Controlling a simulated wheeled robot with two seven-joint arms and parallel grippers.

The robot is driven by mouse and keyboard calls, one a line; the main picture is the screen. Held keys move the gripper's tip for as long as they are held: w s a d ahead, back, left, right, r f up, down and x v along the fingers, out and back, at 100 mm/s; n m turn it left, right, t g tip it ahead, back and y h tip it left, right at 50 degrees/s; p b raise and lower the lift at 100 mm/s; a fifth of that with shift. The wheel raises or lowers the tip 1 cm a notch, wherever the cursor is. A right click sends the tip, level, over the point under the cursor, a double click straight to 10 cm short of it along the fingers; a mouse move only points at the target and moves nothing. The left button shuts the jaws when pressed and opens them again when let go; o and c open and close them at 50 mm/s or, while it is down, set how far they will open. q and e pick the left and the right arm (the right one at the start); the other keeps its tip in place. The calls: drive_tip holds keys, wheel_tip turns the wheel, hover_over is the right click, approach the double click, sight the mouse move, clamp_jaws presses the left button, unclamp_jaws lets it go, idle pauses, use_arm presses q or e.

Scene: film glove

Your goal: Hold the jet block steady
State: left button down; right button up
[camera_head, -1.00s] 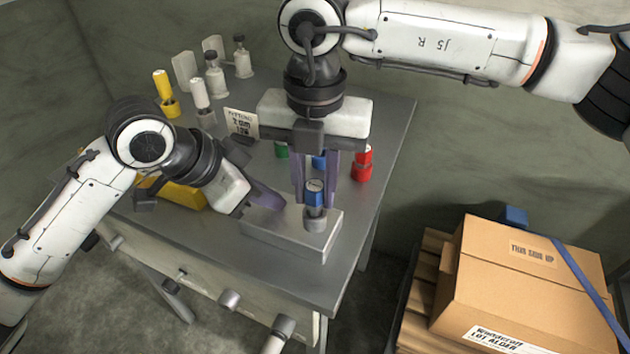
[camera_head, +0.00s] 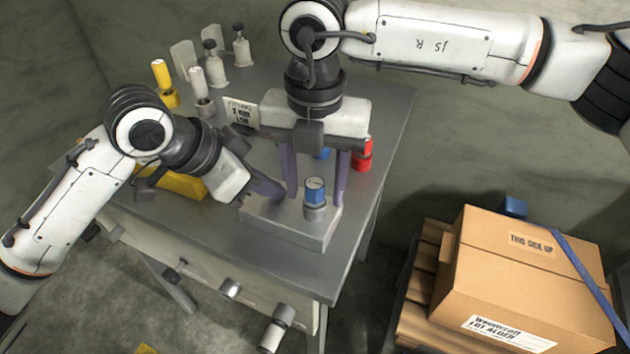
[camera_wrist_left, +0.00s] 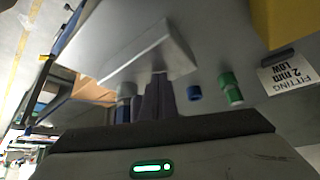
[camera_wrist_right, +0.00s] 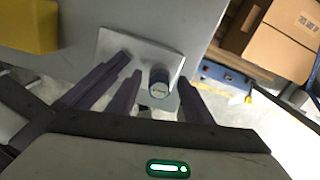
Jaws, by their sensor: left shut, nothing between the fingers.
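The jet block, a flat grey metal block (camera_head: 285,228), lies near the table's front edge; it also shows in the left wrist view (camera_wrist_left: 148,55) and right wrist view (camera_wrist_right: 135,45).
A red-capped jet (camera_head: 363,154), a green one (camera_wrist_left: 231,91) and a card (camera_head: 240,113) are behind the block. Yellow and white jets and bottles (camera_head: 243,50) stand at the back left. A yellow bin (camera_head: 180,184) is left; a carton (camera_head: 530,270) stands right of the table.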

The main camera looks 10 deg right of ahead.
sight(315, 182)
use_arm(q)
drive_tip(key=shift+s+a+f, duration=0.1)
drive_tip(key=shift+s+f, duration=0.1)
drive_tip(key=shift+f, duration=0.3)
use_arm(e)
wheel_tip(315, 182, up, 12)
drive_tip(key=shift+s, duration=0.15)
use_arm(q)
drive_tip(key=shift+w+r, duration=0.2)
drive_tip(key=shift+r, duration=2.6)
drive_tip(key=shift+r, duration=0.15)
wheel_tip(315, 182, up, 3)
drive_tip(key=shift+f, duration=0.1)
